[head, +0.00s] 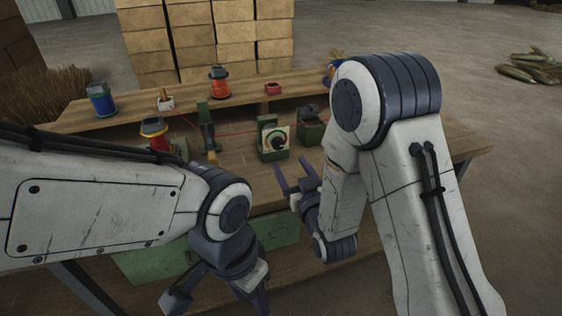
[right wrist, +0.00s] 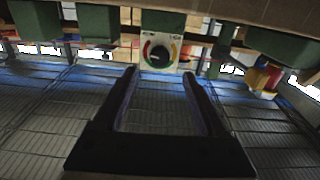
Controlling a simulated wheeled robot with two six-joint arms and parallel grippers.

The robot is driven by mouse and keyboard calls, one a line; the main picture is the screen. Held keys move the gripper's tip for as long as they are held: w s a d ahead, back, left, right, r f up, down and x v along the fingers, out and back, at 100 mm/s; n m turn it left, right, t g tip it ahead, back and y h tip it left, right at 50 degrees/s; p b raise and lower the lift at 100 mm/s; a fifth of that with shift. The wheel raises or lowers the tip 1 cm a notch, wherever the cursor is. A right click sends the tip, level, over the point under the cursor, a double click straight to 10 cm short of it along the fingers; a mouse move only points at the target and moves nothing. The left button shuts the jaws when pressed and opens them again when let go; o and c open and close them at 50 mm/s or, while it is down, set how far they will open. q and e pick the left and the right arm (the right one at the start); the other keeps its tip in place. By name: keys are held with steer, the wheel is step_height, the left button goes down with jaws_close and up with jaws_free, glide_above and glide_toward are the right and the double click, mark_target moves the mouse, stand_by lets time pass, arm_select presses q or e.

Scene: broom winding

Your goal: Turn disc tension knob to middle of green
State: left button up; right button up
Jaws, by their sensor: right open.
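The disc tension knob (head: 277,141) is a dark round knob on a pale square dial plate, fixed to a small green block on the bench. In the right wrist view the knob (right wrist: 158,56) sits inside a ring of coloured bands, including red and green; its pointer is too small to read. My right gripper (head: 291,168) is open and empty, in front of and a little below the dial, apart from it. In the right wrist view its two fingers (right wrist: 159,76) point toward the dial, one each side. My left gripper (head: 214,300) hangs low at the front, fingers spread, empty.
The wooden bench carries a blue spool (head: 101,100), an orange spool (head: 219,82), a red spool (head: 156,137) and a small red box (head: 273,88). A green post (head: 206,125) stands left of the dial, and a green block (head: 312,128) right of it.

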mark_target(279, 146)
steer(key=p+x, duration=0.1)
steer(key=x, duration=0.7)
jaws_close()
